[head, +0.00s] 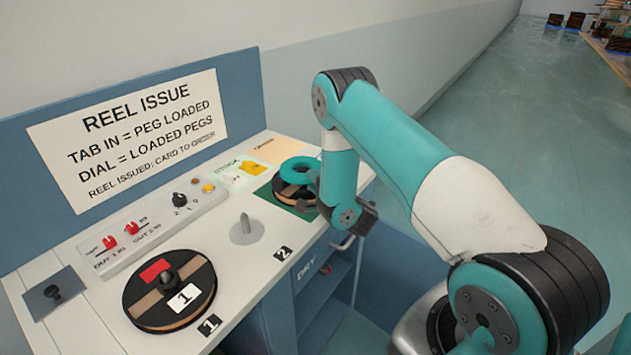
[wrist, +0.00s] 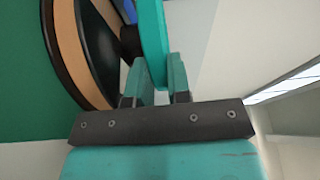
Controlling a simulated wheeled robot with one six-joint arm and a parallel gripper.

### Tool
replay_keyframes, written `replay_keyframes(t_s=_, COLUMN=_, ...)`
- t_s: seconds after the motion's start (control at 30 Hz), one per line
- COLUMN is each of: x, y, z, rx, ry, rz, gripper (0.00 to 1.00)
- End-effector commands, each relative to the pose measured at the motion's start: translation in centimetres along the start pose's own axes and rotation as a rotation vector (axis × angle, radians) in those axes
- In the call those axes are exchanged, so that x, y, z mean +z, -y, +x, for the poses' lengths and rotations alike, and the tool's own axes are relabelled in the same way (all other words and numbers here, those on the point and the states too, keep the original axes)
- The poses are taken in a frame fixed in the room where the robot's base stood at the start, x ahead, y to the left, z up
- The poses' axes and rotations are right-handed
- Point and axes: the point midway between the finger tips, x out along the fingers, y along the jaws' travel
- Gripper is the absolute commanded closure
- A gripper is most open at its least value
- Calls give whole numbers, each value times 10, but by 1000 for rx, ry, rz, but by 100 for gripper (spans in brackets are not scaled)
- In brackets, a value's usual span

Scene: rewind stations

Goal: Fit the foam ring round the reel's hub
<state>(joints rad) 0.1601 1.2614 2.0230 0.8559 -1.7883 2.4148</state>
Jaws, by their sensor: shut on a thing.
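The foam ring is a teal ring (head: 299,170), held above a reel (head: 291,191) on a dark green mat near the bench's far end. In the wrist view, my gripper (wrist: 157,75) is shut on the ring (wrist: 153,38), one finger on each side of its rim. The reel (wrist: 92,55), with black flanges and a tan winding, is left of the ring there. The dark hub (wrist: 130,42) points toward the ring. I cannot tell whether ring and hub touch. In the head view, my arm hides most of my gripper.
Another reel (head: 170,292), tagged 1, lies at the near end of the bench. A grey peg (head: 245,229) stands bare at place 2. A control box (head: 150,225) with red switches and a dial runs along the back. Blue shelves (head: 325,290) are below.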

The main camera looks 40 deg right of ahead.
Motion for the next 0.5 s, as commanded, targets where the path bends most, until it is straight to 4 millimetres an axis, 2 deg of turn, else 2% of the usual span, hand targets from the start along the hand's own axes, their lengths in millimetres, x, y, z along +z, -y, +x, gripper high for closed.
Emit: replay_keyframes(t_s=0.5, x=0, y=-10, z=0, rx=0, ry=0, rz=0, gripper=100)
